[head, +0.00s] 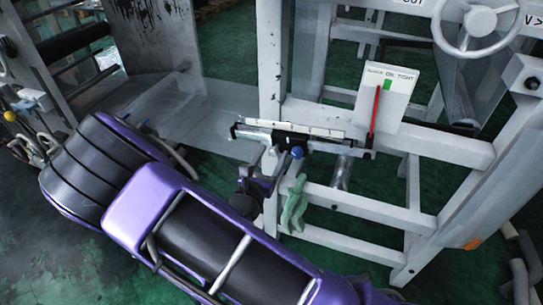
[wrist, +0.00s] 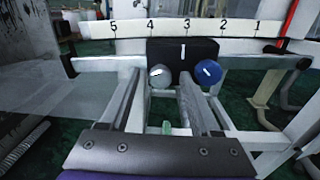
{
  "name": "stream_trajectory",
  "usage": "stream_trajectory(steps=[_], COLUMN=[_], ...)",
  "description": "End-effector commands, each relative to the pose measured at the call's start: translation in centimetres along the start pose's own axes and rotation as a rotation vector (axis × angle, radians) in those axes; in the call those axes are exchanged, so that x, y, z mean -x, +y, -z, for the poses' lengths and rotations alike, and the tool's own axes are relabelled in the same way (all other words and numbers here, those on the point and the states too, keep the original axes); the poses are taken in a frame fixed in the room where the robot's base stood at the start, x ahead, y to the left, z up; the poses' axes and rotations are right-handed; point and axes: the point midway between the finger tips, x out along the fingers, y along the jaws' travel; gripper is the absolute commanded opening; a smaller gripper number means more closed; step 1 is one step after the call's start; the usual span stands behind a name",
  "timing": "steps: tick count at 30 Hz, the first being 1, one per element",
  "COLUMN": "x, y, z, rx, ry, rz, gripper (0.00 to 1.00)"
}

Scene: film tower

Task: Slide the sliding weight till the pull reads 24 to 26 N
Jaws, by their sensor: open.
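The sliding weight (wrist: 183,50) is a black block on a white scale bar (wrist: 100,31) numbered 5 to 1 from left to right. Its white index line stands just under the 3. It has a grey knob (wrist: 160,76) and a blue knob (wrist: 208,71), and the blue knob also shows in the head view (head: 297,152). My gripper (wrist: 160,88) is open, its fingertips either side of the grey knob in the picture; contact cannot be told. The blue knob is right of both fingers. The dial card (head: 398,101) reads SLACK, OK, TIGHT. The red pointer's (head: 375,109) tip is just left of the green patch.
A white frame (head: 268,60) with crossbars stands around the scale. A handwheel (head: 478,22) is at upper right. A clear sheet (head: 215,110) lies left of the bar.

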Motion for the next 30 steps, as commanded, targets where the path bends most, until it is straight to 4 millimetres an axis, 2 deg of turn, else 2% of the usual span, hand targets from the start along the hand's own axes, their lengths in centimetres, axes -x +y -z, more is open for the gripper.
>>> stream_trajectory(steps=[1, 11, 30], x=[0.01, 0.04, 0.05], y=[0.00, -0.01, -0.02], z=[0.00, 0.01, 0.02], rx=[0.000, 0.000, 0.000], ry=[0.000, 0.000, 0.000], rz=[0.000, 0.000, 0.001], gripper=[0.60, 0.01, 0.00])
